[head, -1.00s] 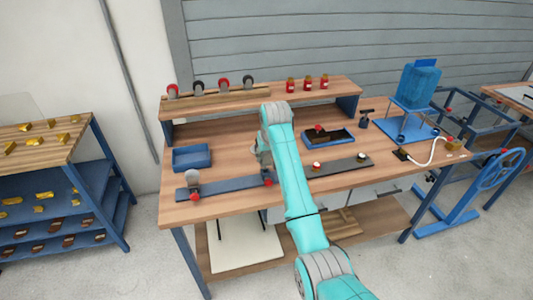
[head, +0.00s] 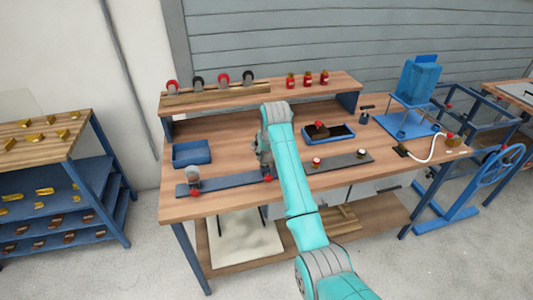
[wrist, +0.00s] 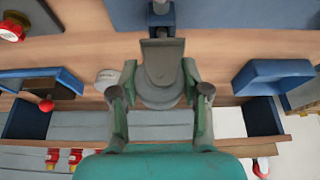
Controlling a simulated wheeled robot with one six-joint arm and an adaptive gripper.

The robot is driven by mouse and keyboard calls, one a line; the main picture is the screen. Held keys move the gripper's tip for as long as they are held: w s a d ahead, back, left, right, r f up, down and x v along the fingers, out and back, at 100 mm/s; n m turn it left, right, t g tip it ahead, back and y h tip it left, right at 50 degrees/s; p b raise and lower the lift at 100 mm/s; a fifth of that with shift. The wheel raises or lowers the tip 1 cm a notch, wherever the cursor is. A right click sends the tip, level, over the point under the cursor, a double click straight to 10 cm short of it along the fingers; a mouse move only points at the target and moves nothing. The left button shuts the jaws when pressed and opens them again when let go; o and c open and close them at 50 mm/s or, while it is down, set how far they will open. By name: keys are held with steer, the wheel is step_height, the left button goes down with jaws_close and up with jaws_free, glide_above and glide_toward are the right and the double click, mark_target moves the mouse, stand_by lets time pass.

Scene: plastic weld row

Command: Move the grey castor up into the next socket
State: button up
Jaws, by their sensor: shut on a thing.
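My gripper (wrist: 160,94) is shut on the grey castor (wrist: 160,74), whose rounded grey body sits between the two fingers in the wrist view. In the head view my gripper (head: 264,158) is above the right end of the dark rail (head: 230,182), near a red clamp knob (head: 268,178). My arm and gripper largely hide the castor there. Another grey round thing (head: 193,173) stands at the rail's left end, above a red knob (head: 195,193). I cannot tell whether the held castor touches the rail.
A blue tray (head: 176,161) lies behind the rail. A raised shelf (head: 225,97) carries several red and black castors and red jars (head: 307,79). To the right are a second dark strip (head: 338,165) and a dark tray (head: 308,141). Bench between is partly clear.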

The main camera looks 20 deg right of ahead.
steer(key=shift+f, duration=1.2)
stand_by(1.0)
steer(key=o, duration=1.7)
steer(key=shift+r, duration=3.5)
